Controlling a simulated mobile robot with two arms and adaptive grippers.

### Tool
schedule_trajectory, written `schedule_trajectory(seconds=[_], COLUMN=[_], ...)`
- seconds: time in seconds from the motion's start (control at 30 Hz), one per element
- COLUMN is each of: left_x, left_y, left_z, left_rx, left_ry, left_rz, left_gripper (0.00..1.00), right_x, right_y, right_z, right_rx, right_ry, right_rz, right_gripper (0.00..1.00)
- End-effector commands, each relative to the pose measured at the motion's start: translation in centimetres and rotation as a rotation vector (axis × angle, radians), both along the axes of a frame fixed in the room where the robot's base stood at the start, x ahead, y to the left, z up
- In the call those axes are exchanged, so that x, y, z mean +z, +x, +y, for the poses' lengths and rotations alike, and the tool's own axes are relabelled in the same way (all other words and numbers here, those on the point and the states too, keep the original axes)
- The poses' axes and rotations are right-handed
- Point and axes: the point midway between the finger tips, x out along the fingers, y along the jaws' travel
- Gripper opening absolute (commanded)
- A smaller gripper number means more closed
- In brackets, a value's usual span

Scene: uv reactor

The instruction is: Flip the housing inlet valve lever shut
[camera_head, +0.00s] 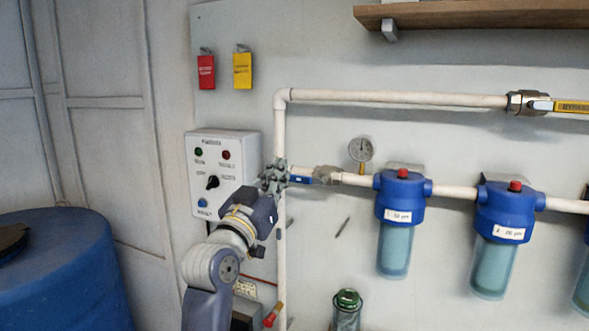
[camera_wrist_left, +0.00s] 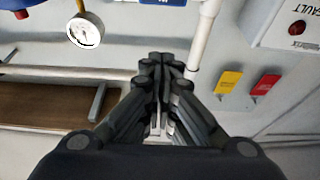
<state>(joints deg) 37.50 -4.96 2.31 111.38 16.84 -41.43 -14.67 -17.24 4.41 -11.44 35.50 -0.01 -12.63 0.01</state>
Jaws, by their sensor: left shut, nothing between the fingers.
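The inlet valve (camera_head: 326,174) sits on the white pipe to the left of the first blue filter housing (camera_head: 402,198). Its blue lever (camera_head: 300,180) points left, roughly in line with the pipe. My left gripper (camera_head: 273,175) is at the lever's left end, in front of the vertical pipe; I cannot tell whether it touches the lever. Its fingers are shut and empty. In the left wrist view the closed fingertips (camera_wrist_left: 165,65) are in the middle, and a blue strip that looks like the lever (camera_wrist_left: 166,3) shows at the top edge. My right gripper is not in view.
A control box (camera_head: 222,171) hangs just left of the gripper. A pressure gauge (camera_head: 361,149) stands above the pipe. A bypass valve with a yellow lever (camera_head: 570,106) is at upper right. A blue barrel (camera_head: 65,275) stands at lower left.

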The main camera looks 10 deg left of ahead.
Motion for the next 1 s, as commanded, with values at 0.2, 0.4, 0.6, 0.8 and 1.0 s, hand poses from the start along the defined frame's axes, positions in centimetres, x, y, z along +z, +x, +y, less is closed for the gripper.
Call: schedule_trajectory(seconds=[0.2,0.4,0.6,0.8,1.0], left_x=[1.8,2.9,1.1,-0.7,-1.2], left_y=[3.6,6.9,8.1,8.1,8.0], left_z=[-0.8,-1.4,-1.6,-1.6,-1.6], left_rx=[-0.002,-0.002,0.001,0.0,0.0], left_ry=[-0.002,-0.001,0.0,0.0,-0.001], left_rz=[0.001,0.001,0.005,0.001,0.0], left_gripper=[0.0,0.0,0.0,0.0,0.0], right_x=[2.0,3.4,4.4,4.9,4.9], right_y=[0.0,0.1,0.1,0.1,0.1], right_z=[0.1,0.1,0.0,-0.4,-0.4], right_rx=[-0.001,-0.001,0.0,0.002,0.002], right_ry=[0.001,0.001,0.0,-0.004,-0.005], right_rz=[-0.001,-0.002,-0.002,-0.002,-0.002], right_gripper=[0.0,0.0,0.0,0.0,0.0])
